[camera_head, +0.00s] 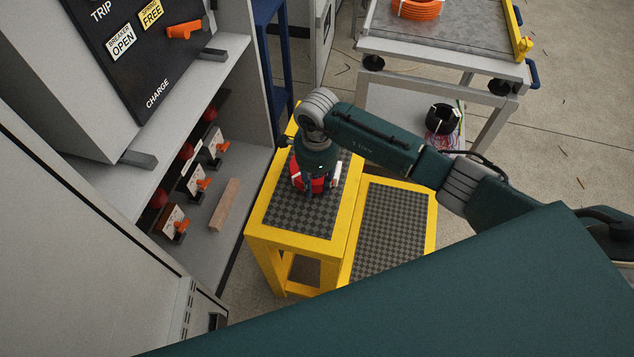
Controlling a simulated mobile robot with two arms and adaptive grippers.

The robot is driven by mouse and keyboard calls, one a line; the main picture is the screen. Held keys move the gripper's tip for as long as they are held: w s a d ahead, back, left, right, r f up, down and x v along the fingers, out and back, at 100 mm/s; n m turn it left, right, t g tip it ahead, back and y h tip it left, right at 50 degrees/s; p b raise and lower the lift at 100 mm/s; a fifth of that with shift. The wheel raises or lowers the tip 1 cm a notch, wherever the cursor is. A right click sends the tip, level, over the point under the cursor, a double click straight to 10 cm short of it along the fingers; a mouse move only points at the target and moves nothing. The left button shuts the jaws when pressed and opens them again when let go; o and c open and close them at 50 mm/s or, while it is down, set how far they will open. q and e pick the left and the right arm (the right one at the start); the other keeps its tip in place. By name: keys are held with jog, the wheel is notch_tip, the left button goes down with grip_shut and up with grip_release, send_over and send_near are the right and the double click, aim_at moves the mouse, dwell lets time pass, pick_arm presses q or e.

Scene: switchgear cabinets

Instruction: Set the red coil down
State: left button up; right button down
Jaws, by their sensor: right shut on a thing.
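The red coil (309,184) is at the yellow step stool (296,241), over the dark checkered top of its higher step. My right gripper (315,183) points down over that step and is shut on the red coil. The gripper and wrist hide much of the coil. I cannot tell whether the coil touches the step's surface. My left gripper is not in view.
An open switchgear cabinet (215,60) with orange handles stands at the left. A grey cart (455,50) at the back carries an orange coil (416,9); a black coil (442,119) sits below. The stool's lower step (391,225) is bare.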

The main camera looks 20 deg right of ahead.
jog(key=c, duration=1.4)
grip_release()
jog(key=shift+o, duration=0.2)
jog(key=shift+r, duration=0.1)
notch_tip(320, 180, up, 12)
jog(key=b, duration=0.2)
jog(key=shift+s, duration=0.1)
